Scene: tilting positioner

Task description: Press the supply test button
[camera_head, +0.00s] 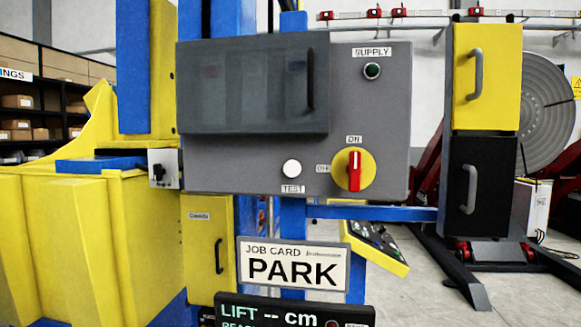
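The supply test button is a round white button (291,168) low on the front of a grey control box (395,120). A label reading TEST (292,189) sits just under it. The supply lamp (372,71) at the upper right of the box is dark green, below a SUPPLY label (371,52). A red rotary switch handle (354,170) on a yellow disc stands upright, in line with the ON label above it. Nothing covers the button. Neither of my grippers is in view.
A dark translucent cover (250,85) with a handle fills the box's upper left. Yellow (490,100) and black (462,150) doors with handles stand to the right. A PARK job card (292,266) and a display (290,312) are below. The yellow machine body (70,240) fills the left.

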